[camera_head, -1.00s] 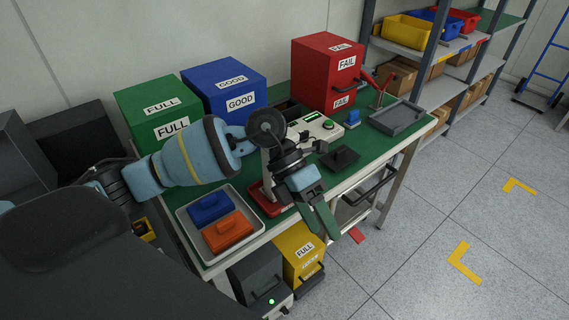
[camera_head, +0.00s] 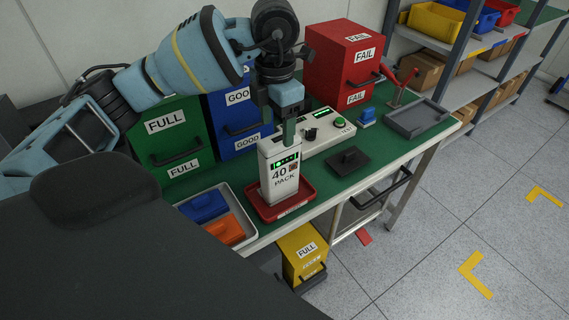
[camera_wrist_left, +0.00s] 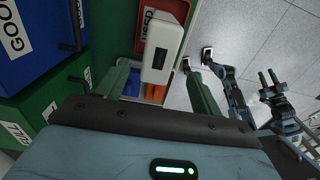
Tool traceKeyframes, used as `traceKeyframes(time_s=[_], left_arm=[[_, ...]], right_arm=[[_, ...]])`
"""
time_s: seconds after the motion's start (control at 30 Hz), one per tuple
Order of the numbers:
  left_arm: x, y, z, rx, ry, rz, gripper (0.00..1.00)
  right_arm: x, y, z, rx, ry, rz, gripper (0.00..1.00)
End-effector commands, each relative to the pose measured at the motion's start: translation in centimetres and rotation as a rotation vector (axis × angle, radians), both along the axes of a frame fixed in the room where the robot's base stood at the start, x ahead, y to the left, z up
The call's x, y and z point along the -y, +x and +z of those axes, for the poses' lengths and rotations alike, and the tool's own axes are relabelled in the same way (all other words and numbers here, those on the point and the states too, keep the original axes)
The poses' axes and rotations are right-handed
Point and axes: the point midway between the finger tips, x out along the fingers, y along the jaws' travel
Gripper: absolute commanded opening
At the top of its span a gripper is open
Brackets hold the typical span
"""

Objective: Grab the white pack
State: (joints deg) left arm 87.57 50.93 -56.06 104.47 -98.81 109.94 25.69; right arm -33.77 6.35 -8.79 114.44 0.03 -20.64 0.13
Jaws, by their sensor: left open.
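The white pack (camera_head: 280,182), marked "40 PACK" with green lights, stands upright in a small red tray (camera_head: 302,195) on the green-topped table. My left gripper (camera_head: 280,135) points down just above and behind its top. In the left wrist view the white pack (camera_wrist_left: 163,45) lies ahead, across the gap between the green fingers of my left gripper (camera_wrist_left: 158,75), which is open and empty. Whether a finger touches the pack is unclear.
Left of the pack is a grey tray (camera_head: 247,222) with blue and orange packs. Behind stand a green bin (camera_head: 170,140), a blue bin (camera_head: 232,108) and a red FAIL bin (camera_head: 335,65). A white tester (camera_head: 317,130) and a black pad (camera_head: 348,158) sit close to the right.

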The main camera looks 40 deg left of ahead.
Motion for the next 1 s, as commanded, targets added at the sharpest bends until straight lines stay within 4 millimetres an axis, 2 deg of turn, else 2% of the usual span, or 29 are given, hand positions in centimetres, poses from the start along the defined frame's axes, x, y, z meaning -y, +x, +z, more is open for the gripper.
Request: traceKeyframes(time_s=[0.13,0.27,0.53,0.8,1.0], left_arm=[[0.0,0.0,-0.8,-0.003,0.000,0.000,0.66],[0.0,0.0,-2.2,-0.004,-0.001,-0.001,0.66],[0.0,0.2,-3.2,-0.002,-0.001,-0.001,0.66],[0.0,0.8,-6.8,-0.003,0.000,-0.001,0.66],[0.0,0.8,-7.9,-0.002,-0.001,-0.001,0.66]], right_arm=[[0.0,-1.4,-0.6,-0.030,-0.002,0.001,0.36],[0.1,-2.1,-1.0,-0.045,-0.003,0.001,0.36],[0.1,-1.5,-0.7,-0.032,-0.004,0.002,0.36],[0.1,-0.8,0.0,-0.015,-0.003,0.003,0.36],[0.1,-0.7,0.0,-0.012,-0.003,0.003,0.36]])
